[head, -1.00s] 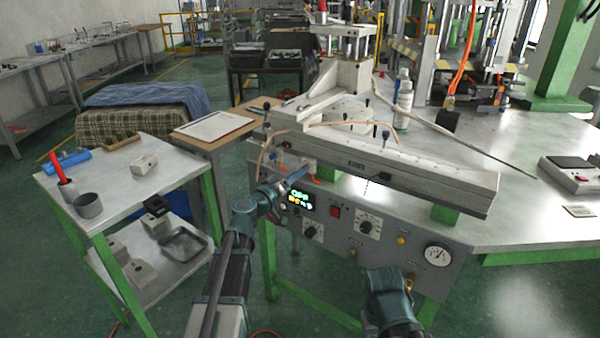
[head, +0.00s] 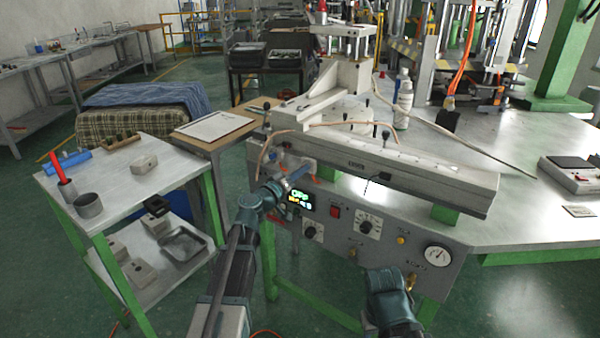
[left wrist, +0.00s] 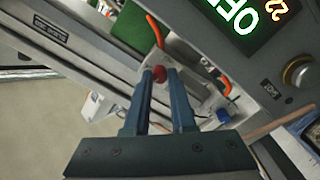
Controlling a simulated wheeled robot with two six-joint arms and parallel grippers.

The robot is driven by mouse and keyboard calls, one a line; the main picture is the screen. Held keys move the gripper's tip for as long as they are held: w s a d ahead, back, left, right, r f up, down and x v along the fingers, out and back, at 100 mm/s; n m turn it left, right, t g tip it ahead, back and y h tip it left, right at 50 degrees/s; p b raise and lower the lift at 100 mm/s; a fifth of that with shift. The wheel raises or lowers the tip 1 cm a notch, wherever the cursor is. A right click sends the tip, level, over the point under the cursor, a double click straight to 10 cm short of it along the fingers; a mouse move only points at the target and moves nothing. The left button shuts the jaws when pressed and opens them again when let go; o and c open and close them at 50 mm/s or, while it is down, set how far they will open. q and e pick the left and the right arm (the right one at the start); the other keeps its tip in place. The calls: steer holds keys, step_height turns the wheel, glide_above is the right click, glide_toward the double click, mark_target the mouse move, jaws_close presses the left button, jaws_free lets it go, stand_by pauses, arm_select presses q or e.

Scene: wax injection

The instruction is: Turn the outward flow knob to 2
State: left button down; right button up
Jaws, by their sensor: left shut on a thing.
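The grey control panel (head: 335,237) of the wax machine faces me. It carries a lit display (head: 301,200), a left black dial knob (head: 312,232) and a right black dial knob (head: 368,227); their labels are too small to read. My left gripper (head: 299,174) is at the panel's upper left end, above the display. In the left wrist view, its blue fingers are shut on a small red knob (left wrist: 159,74) at a pale block.
A pressure gauge (head: 437,255) and a red switch (head: 335,211) are on the panel. A pale beam and thin hoses lie above it. A side table (head: 120,190) with a cup (head: 89,205) stands left. The bench top (head: 480,215) at right is mostly clear.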

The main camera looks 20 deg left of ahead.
arm_select(q)
steer(key=shift+n, duration=2.9)
steer(key=c, duration=0.8)
jaws_free()
steer(key=shift+o, duration=0.2)
steer(key=v, duration=1.3)
steer(key=shift+s+a, duration=0.15)
steer(key=shift+s, duration=0.2)
